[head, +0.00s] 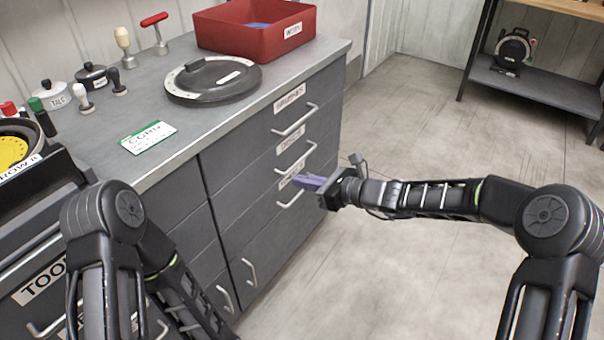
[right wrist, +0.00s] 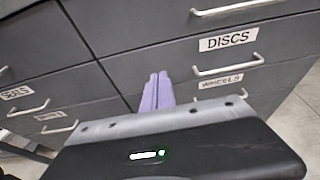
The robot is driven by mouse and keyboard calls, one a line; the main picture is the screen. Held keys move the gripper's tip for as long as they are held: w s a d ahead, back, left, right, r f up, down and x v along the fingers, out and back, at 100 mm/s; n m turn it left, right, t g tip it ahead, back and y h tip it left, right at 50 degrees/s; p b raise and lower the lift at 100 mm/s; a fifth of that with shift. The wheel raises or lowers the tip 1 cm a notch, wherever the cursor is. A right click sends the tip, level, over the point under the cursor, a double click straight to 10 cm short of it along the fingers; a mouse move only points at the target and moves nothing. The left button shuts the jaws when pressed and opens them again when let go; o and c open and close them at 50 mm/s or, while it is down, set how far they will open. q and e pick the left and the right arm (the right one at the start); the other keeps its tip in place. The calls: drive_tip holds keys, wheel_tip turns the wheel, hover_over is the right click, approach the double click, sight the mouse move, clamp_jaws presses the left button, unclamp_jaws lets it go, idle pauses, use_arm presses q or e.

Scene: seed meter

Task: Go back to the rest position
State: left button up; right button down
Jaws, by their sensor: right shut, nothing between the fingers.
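My right gripper (head: 309,182) has purple fingers and is shut with nothing between them. In the head view it is in front of the drawer column at the right end of the grey cabinet (head: 235,215). In the right wrist view its fingers (right wrist: 157,92) point at the dark drawer fronts, just left of the DISCS label (right wrist: 228,39). I cannot tell whether the fingertips touch the drawer front. My left arm shows at the lower left of the head view, but its gripper is out of view.
Bar handles stick out from the drawers, one handle (head: 296,120) near the top. On the counter are a red bin (head: 255,40), a dark round lid (head: 213,80), a CORN card (head: 147,136) and several small tools. A shelf (head: 540,85) stands at the back right. The floor between is clear.

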drive_tip(key=s+d+f+n+g+h, duration=0.2)
drive_tip(key=s+d+f+n+h, duration=0.2)
drive_tip(key=s+f+n, duration=0.7)
drive_tip(key=s+d+f+n+g+h, duration=0.4)
drive_tip(key=s+f, duration=0.6)
drive_tip(key=f, duration=0.5)
drive_tip(key=s+d+f+n, duration=0.15)
drive_tip(key=s+n, duration=0.25)
drive_tip(key=s, duration=0.4)
drive_tip(key=s+f+n, duration=0.2)
drive_tip(key=s+n, duration=0.2)
drive_tip(key=s, duration=0.3)
wheel_tip(320, 180, up, 13)
drive_tip(key=s+p, duration=0.1)
drive_tip(key=p, duration=1.3)
drive_tip(key=shift+s+g, duration=0.35)
drive_tip(key=shift+g, duration=0.05)
